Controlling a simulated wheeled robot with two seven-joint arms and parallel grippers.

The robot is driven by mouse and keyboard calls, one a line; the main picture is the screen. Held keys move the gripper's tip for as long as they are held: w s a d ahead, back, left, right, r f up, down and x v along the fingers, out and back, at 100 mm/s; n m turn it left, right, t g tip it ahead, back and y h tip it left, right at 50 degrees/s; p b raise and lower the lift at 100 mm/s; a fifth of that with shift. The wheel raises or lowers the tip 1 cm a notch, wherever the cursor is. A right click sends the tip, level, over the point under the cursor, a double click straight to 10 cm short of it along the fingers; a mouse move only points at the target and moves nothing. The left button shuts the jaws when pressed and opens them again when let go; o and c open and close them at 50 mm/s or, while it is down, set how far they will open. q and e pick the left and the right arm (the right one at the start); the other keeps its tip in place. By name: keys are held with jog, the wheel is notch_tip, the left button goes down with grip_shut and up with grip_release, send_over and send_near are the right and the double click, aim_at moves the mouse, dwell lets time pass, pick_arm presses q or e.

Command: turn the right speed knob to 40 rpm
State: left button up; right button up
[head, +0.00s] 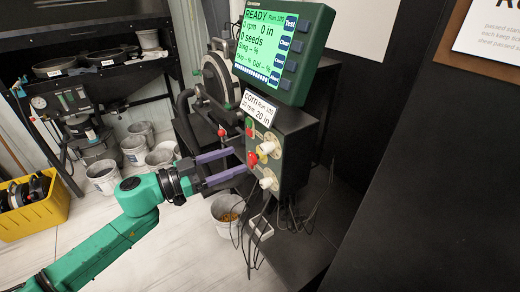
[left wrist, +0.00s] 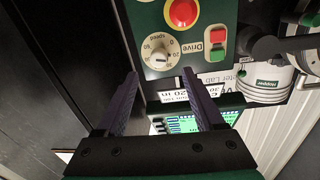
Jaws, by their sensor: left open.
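The white speed knob (head: 266,149) is the upper of two white knobs on the front of the dark control box (head: 295,150). In the left wrist view the same knob (left wrist: 160,53) has a numbered dial marked "speed", seen upside down; its exact setting is too small to read. A red button (left wrist: 182,12) and a red and green drive switch (left wrist: 217,40) sit beside it. My left gripper (head: 238,162) has purple fingers, open and empty. Its fingertips (left wrist: 160,74) lie either side of the knob's line, apparently short of it. My right gripper is out of view.
A green-framed display (head: 272,45) above the box reads READY, 0 rpm. A lower white knob (head: 269,181) sits below the red button. Black cables (head: 262,225) hang beneath. A metering disc housing (head: 217,85) stands left of the box. Buckets (head: 136,149) stand on the floor.

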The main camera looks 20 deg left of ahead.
aim_at(262, 150)
pick_arm(q)
jog(key=p+x, duration=0.2)
jog(key=x, duration=0.6)
jog(key=shift+w+d, duration=0.25)
jog(key=shift+d, duration=0.1)
jog(key=shift+s, duration=0.1)
grip_shut()
